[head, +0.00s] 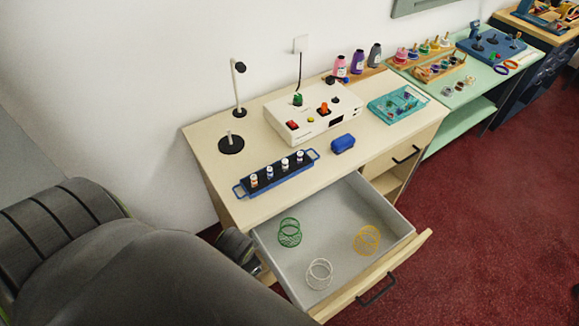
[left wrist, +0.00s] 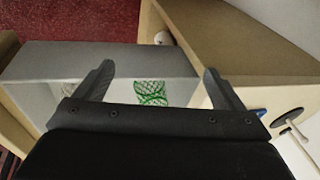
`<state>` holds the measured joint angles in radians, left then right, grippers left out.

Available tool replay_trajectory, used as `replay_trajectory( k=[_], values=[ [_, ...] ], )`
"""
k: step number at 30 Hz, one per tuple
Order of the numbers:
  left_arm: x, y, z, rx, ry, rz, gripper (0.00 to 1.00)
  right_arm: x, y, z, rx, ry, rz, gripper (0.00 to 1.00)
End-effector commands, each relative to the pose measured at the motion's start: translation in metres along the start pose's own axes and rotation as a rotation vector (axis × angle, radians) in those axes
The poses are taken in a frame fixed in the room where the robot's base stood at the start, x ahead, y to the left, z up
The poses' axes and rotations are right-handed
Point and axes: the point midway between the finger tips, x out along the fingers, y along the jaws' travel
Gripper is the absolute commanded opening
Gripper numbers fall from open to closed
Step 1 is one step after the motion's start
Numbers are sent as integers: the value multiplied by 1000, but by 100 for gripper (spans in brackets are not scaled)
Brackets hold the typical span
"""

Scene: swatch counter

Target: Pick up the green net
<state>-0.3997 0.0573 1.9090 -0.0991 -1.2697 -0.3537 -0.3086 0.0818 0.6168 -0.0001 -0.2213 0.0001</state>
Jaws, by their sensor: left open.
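The green net (head: 290,232), a small wire-like mesh cylinder, lies in the open grey drawer (head: 333,215), towards its back left. My left gripper (head: 240,248) is at the drawer's left side, left of the green net and apart from it; my own arm hides part of it. In the left wrist view my gripper (left wrist: 158,70) is open with nothing held, and the green net (left wrist: 150,92) shows between its two spread fingers, beyond them. My right gripper is not in view.
A white net (head: 319,273) and a yellow net (head: 367,240) also lie in the drawer, apart from the green one. The counter above holds a blue vial rack (head: 275,178), a white control box (head: 313,115) and a black stand (head: 231,145). The drawer's middle is clear.

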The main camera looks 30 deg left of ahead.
Motion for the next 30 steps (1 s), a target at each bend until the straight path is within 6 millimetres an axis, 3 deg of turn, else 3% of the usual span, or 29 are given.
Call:
replay_trajectory(
  k=[1,4,8,17,24,30],
  values=[
    [-23,-6,-8,16,8,-8,90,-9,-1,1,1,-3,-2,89],
    [-60,-16,-20,84,10,-26,90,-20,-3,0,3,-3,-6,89],
    [-78,-21,-37,249,-12,-43,90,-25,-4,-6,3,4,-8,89],
    [-62,-15,-86,740,-88,-51,90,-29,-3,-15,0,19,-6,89],
    [-38,3,-143,1296,-168,-24,90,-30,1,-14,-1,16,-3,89],
    [-31,15,-172,1595,-209,-2,90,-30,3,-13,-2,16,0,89]
  ],
)
